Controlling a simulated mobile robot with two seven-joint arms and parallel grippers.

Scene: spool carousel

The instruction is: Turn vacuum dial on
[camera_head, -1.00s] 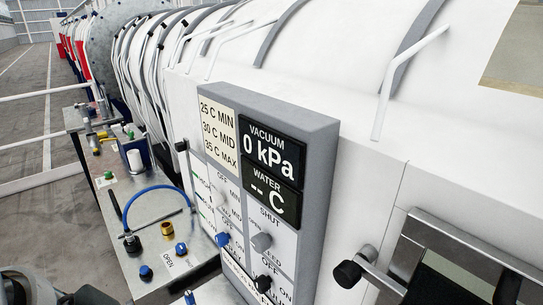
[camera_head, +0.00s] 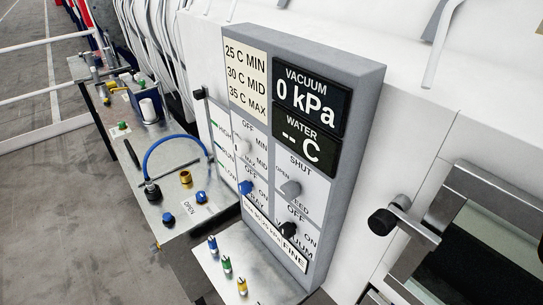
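The grey control panel (camera_head: 354,110) stands upright in the middle of the camera_head view. The vacuum dial is a black knob (camera_head: 289,229) low on the panel's right column, with OFF printed above it, ON to its right and VACUUM below. Which mark it points to is too small to tell. The black vacuum display (camera_head: 311,98) above reads 0 kPa, and the water display (camera_head: 304,146) reads dashes and C. Neither of my grippers shows in this view.
A grey knob (camera_head: 290,188) sits just above the vacuum dial and a blue knob (camera_head: 246,187) to its left. Below is a shelf (camera_head: 262,270) with small coloured fittings. A metal-framed window with a black-ended handle (camera_head: 383,222) is to the right. Open floor lies left.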

